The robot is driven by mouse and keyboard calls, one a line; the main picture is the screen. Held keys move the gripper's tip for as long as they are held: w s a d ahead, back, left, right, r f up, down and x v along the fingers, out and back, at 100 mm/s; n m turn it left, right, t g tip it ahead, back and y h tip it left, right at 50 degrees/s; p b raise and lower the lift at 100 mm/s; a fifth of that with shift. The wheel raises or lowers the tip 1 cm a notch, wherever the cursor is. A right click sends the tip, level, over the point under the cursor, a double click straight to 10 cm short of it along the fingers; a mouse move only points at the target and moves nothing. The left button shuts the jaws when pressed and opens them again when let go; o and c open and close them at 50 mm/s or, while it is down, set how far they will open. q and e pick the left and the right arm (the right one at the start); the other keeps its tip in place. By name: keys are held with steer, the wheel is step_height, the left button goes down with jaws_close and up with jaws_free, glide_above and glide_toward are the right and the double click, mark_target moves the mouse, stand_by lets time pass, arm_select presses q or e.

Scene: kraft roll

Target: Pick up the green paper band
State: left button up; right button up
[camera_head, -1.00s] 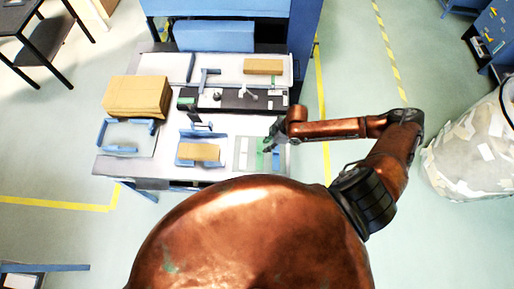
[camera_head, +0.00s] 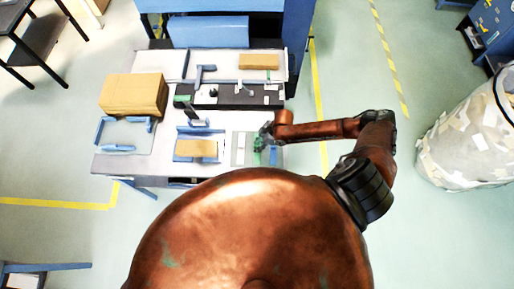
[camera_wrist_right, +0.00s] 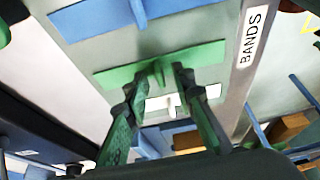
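The green paper band (camera_wrist_right: 160,62) is a flat strip with a small upright tab at its middle, lying on a grey board labelled BANDS in the right wrist view. My right gripper (camera_wrist_right: 160,78) is open, with its two fingers apart on either side of the tab. The tab stands between the fingertips, and I see a gap to each finger. In the head view my right gripper (camera_head: 264,140) is over the board at the table's front right and partly hides the green band. My left gripper is not in view.
A blue band (camera_wrist_right: 130,12) and a white band (camera_wrist_right: 182,98) lie on either side of the green one. On the table (camera_head: 105,165) are a large brown block (camera_head: 134,94), a small brown block in a blue holder (camera_head: 196,148) and a black rail (camera_head: 238,97). A paper-filled bin (camera_head: 470,140) stands right.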

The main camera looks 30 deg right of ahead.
jaws_close()
steer(key=shift+r, duration=0.1)
